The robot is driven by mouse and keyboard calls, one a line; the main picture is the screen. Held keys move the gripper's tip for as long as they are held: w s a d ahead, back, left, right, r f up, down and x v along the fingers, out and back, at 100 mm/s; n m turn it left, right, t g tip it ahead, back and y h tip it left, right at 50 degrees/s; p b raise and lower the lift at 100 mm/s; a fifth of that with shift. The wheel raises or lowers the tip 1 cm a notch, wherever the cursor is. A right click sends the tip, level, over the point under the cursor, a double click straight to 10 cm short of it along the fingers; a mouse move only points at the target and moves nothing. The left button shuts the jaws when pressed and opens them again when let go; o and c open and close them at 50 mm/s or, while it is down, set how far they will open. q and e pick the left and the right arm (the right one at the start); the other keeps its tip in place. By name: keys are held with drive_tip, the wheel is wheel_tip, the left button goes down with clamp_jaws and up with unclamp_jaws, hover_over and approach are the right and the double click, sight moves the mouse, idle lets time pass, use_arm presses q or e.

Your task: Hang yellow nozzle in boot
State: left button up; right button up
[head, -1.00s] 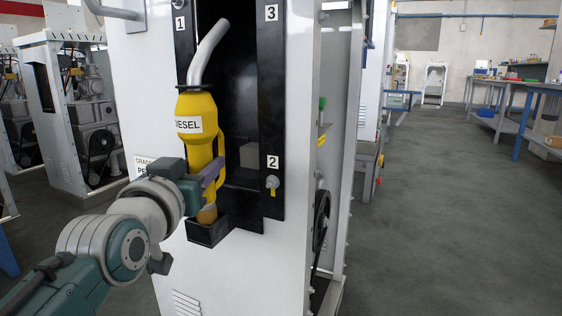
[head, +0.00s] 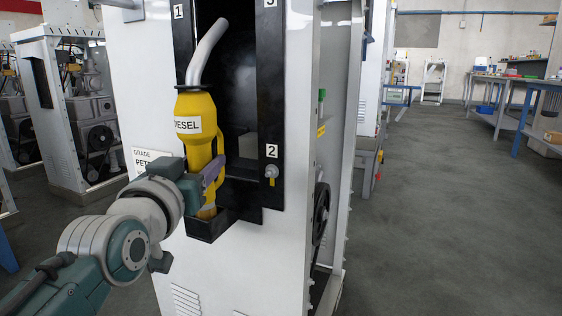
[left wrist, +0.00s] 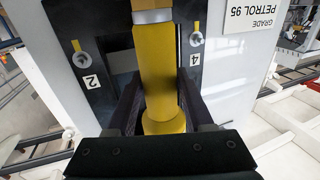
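The yellow nozzle (head: 195,108), labelled DIESEL, stands nearly upright with its grey spout up. Its lower end is at the mouth of the black boot (head: 207,229) on the cabinet front and looks partly behind the boot's front rim. How deep it sits is hidden. My left gripper (head: 213,176) is shut on the nozzle's lower part. In the left wrist view the yellow nozzle (left wrist: 156,75) runs between the two dark fingers of my left gripper (left wrist: 158,112). My right gripper is not in view.
The white dispenser cabinet (head: 290,255) has a dark recess behind the nozzle, with number plates 1, 2 and 3. A small hook (head: 271,172) sits below plate 2. Other dispenser frames (head: 72,110) stand at the left. The floor on the right (head: 450,220) is clear.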

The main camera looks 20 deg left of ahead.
use_arm(q)
drive_tip(key=o, duration=0.4)
drive_tip(key=shift+f, duration=0.3)
drive_tip(key=shift+s+d+r, duration=0.1)
drive_tip(key=shift+s+r, duration=0.05)
drive_tip(key=shift+s, duration=0.15)
drive_tip(key=p+v, duration=0.4)
drive_tip(key=v, duration=0.5)
drive_tip(key=shift+s, duration=0.15)
drive_tip(key=shift+r, duration=0.15)
